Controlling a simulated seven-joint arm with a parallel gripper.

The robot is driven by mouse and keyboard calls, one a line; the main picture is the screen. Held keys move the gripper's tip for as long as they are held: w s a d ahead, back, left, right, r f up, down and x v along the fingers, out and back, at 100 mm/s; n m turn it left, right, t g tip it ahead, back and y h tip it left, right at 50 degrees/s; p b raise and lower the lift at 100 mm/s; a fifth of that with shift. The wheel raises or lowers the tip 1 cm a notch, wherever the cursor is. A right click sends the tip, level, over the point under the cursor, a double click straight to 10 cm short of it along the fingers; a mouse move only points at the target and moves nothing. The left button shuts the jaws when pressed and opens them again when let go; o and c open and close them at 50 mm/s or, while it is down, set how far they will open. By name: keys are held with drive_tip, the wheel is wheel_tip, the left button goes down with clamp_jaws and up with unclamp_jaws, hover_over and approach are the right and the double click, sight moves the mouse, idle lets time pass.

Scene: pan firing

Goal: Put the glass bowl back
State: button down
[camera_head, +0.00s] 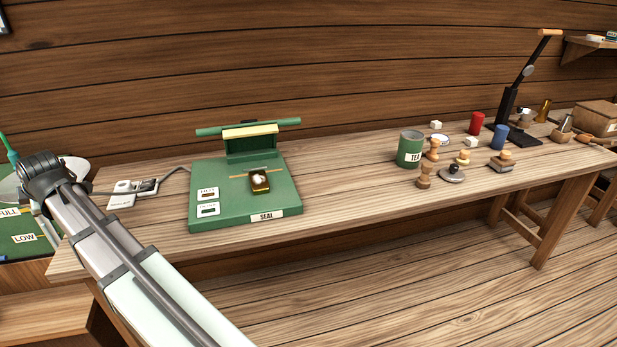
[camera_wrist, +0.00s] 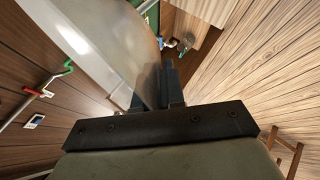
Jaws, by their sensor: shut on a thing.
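The glass bowl (camera_wrist: 95,40) is large, pale and see-through, and fills the upper left of the wrist view. My gripper (camera_wrist: 155,88) is shut on its wall near the edge, with dark fingers on both sides. In the head view the bowl (camera_head: 77,167) shows only in part at the far left, behind my gripper (camera_head: 38,188). It appears to be held up over the left end of the scene; its underside and any contact below are hidden.
A green surface with FULL and LOW labels (camera_head: 22,243) lies at the left edge. A green sealing press (camera_head: 235,215) stands on the long wooden table (camera_head: 340,185). A tea tin (camera_head: 410,150), stampers and cups stand right. The table is clear between press and tin.

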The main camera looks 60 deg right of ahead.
drive_tip(key=s+d+r+m+g+h, duration=0.1)
drive_tip(key=s+d+r+m+h, duration=0.25)
drive_tip(key=d, duration=1.15)
drive_tip(key=s+d+m+g+h, duration=0.2)
drive_tip(key=s+d+m, duration=0.3)
drive_tip(key=d, duration=0.9)
drive_tip(key=s+d+r+m+g+h, duration=0.1)
drive_tip(key=s+d+m+h, duration=0.35)
drive_tip(key=d, duration=1.05)
drive_tip(key=s+d+f+m+g+y, duration=0.1)
drive_tip(key=s+d+f+m+g, duration=0.15)
drive_tip(key=s+d, duration=1.2)
drive_tip(key=s+d+f+m+g, duration=0.1)
drive_tip(key=s+d+f, duration=0.25)
drive_tip(key=s, duration=0.35)
drive_tip(key=s+d+f+m+g, duration=0.1)
drive_tip(key=s+d+f, duration=0.2)
drive_tip(key=s+d, duration=0.35)
drive_tip(key=s+d+f+m+g, duration=0.1)
drive_tip(key=s+d+f, duration=0.25)
drive_tip(key=s, duration=0.55)
drive_tip(key=shift+n, duration=0.25)
drive_tip(key=shift+w+a+f, duration=0.1)
drive_tip(key=shift+w+f, duration=0.05)
drive_tip(key=shift+f, duration=4.75)
